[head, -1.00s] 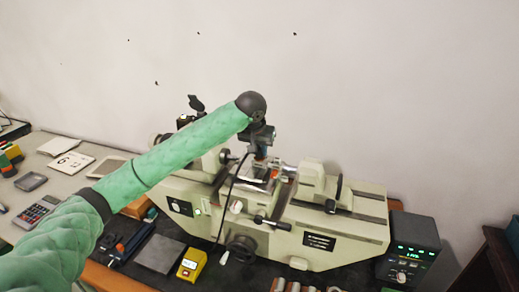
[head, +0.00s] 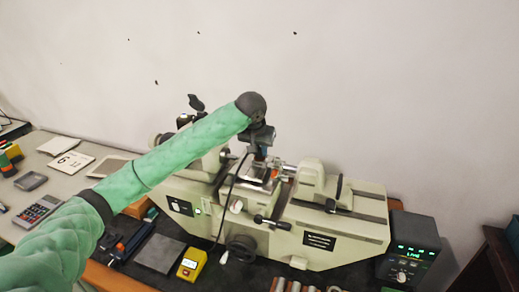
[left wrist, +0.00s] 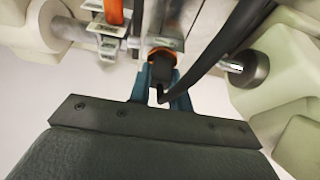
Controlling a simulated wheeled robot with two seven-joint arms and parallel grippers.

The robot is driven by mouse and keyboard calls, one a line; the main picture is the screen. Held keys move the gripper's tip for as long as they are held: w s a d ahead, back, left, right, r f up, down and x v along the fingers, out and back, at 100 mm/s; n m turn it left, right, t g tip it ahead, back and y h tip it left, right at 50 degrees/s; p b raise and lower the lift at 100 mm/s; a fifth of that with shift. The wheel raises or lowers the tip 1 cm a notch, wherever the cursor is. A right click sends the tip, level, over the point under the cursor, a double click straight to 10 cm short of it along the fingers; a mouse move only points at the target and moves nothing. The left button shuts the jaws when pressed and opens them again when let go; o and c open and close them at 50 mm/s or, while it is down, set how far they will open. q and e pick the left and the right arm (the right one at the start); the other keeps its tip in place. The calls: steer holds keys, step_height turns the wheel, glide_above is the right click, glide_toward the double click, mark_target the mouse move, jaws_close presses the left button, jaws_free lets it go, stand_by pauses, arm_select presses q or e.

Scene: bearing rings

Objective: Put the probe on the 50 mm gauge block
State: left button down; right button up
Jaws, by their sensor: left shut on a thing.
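My left gripper (head: 260,151) is over the stage of the pale measuring machine (head: 320,236), with its jaws pointing down. In the left wrist view its two teal fingers (left wrist: 162,82) are shut on the probe (left wrist: 162,66), a black body with an orange collar. A black cable runs from the probe area. Grey metal pieces (left wrist: 160,42) show just past the probe. I cannot tell which is the 50 mm gauge block, nor whether the probe touches it; the probe and gripper hide the contact. My right gripper is not in view.
A metal spindle tip (left wrist: 236,66) and a bracket with an orange rod (left wrist: 114,12) flank the gripper closely. A display box (head: 408,250) stands right of the machine. A yellow device (head: 192,264) and a grey plate (head: 160,253) lie in front on the dark mat.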

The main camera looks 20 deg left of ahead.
arm_select(q)
steer(key=shift+f, duration=0.15)
steer(key=c, duration=1.2)
jaws_free()
steer(key=shift+r, duration=4.25)
